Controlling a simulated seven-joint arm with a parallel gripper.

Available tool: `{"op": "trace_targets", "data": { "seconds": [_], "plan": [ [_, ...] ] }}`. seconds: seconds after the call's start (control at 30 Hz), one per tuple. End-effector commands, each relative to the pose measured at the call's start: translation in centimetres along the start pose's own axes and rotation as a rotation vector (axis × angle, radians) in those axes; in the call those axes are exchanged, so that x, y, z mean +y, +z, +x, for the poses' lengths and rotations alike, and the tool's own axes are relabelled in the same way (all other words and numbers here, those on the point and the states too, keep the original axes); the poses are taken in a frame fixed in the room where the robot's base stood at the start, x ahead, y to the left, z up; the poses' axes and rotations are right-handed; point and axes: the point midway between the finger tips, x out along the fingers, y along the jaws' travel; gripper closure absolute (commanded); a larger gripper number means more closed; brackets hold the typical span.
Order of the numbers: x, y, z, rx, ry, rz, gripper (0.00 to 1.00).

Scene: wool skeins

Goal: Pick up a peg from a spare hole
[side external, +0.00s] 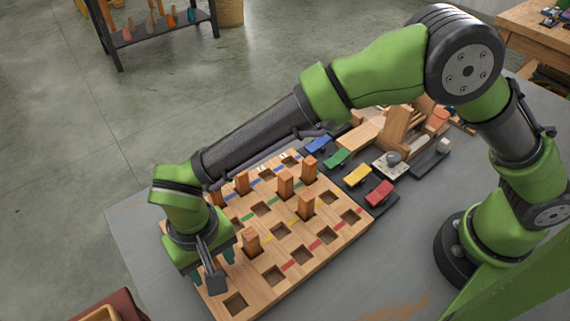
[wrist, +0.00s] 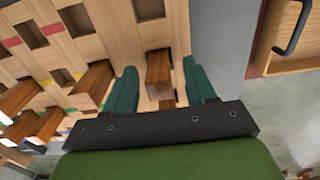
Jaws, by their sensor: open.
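A wooden board (side external: 330,258) with rows of square holes and coloured stripes lies on the grey table. Several upright wooden pegs stand in its holes, among them one peg (side external: 251,241) near my gripper and another peg (side external: 305,206) near the middle. My gripper (side external: 212,268) points down over the board's left side. In the wrist view my gripper (wrist: 160,88) is open, with its two teal fingers apart. A reddish-brown peg (wrist: 158,67) shows in the gap between them, with space on both sides. In the side view my gripper hides this peg.
Blue, green, yellow and red blocks (side external: 380,192) sit on dark bases behind the board. Other wooden pegs (wrist: 94,80) stand left of my fingers in the wrist view. A wooden tray with a dark handle (wrist: 292,28) lies off to the right there.

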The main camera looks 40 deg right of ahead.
Motion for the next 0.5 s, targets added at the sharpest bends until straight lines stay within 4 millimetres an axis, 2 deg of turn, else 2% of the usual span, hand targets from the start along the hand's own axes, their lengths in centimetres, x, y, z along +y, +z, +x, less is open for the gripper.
{"op": "trace_targets", "data": {
  "seconds": [0.13, 0.37, 0.5],
  "plan": [
    [0.04, 0.01, 1.43, -0.001, 0.001, 0.000, 0.45],
    [0.03, 0.00, 1.57, 0.000, 0.000, 0.000, 0.45],
    [0.02, -0.01, 1.55, 0.000, 0.000, 0.000, 0.65]
  ]
}}
